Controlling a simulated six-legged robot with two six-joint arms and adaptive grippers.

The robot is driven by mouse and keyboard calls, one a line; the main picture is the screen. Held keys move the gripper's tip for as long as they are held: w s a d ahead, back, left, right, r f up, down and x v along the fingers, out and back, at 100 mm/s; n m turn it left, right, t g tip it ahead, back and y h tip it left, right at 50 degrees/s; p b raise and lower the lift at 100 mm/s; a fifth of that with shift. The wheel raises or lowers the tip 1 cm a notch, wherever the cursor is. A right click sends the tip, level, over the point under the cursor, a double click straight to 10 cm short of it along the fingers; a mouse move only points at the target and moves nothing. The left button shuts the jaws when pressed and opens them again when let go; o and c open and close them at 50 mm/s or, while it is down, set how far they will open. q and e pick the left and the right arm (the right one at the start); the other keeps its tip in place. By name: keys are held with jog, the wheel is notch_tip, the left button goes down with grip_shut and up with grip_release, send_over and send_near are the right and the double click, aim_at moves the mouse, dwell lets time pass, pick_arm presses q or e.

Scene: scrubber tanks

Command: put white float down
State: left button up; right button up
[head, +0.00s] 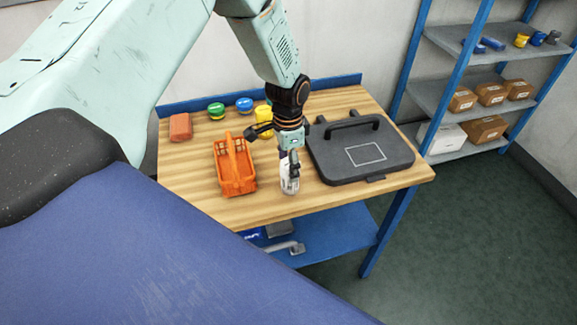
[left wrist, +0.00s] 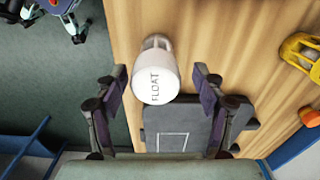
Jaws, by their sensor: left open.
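The white float (head: 290,185) is on the wooden table (head: 215,205) near its front edge, between the orange basket and the black case. In the left wrist view the white float (left wrist: 157,83) shows the word FLOAT, with a paler, glassy part beyond it. My left gripper (head: 289,165) is over the float and partly hides it in the head view. In the left wrist view the left gripper (left wrist: 160,76) is open, its fingers apart on either side of the float with visible gaps.
An orange basket (head: 235,178) stands left of the float; a black case (head: 350,164) with a handle lies right. A red block (head: 180,127), green (head: 216,110), blue (head: 244,104) and yellow (head: 264,113) items sit behind. A shelf rack (head: 450,92) with boxes stands at right.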

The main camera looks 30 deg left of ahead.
pick_arm(q)
notch_tip(320, 180, up, 10)
jog(key=shift+d+f+b, duration=0.15)
jog(key=shift+f+b, duration=0.1)
jog(key=shift+b, duration=0.05)
jog(key=shift+r, duration=0.3)
jog(key=shift+a+r, duration=0.1)
jog(key=shift+a, duration=0.25)
jog(key=shift+d, duration=0.2)
